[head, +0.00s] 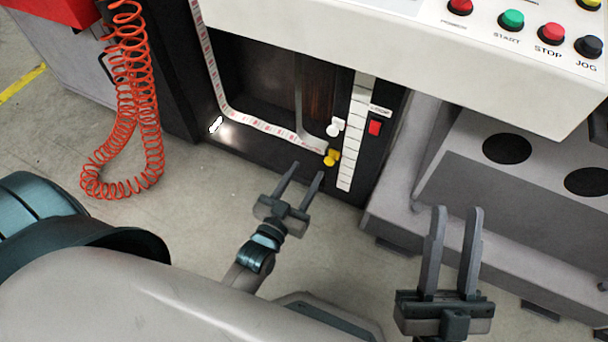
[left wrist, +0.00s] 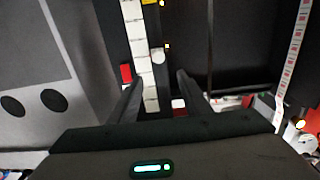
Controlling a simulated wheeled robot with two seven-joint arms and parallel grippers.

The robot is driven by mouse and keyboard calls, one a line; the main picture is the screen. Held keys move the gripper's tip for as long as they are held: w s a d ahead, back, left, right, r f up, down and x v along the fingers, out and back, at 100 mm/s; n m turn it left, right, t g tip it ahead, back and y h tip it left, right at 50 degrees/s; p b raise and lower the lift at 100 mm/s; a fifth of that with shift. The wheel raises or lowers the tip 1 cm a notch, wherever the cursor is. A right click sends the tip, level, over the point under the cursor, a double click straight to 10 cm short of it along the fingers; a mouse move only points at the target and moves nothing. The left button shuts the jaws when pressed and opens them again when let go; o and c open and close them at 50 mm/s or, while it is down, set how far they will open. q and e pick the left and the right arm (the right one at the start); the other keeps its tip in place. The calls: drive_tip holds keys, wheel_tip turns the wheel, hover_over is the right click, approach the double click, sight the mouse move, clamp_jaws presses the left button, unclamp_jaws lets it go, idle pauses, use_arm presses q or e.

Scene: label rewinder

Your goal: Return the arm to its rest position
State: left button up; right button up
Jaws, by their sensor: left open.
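My left gripper (head: 308,168) is open and empty in the head view. Its fingers point up toward the lower part of the label rewinder (head: 265,22), just below a yellow knob (head: 331,157), and look apart from it. In the left wrist view the fingers (left wrist: 161,78) are spread with nothing between them, in front of the dark machine face. My right gripper (head: 456,210) is at the lower right of the head view. Its two fingers point up, apart and empty, in front of the grey cabinet.
A label web (head: 215,85) runs down and across the dark recess. Beside it are a white scale strip (head: 356,130) and a red switch (head: 375,127). The control panel overhangs at top right. A coiled red hose (head: 125,100) hangs at left. Grey floor is clear below the machine.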

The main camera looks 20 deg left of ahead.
drive_tip(key=shift+w, duration=0.15)
idle(0.3)
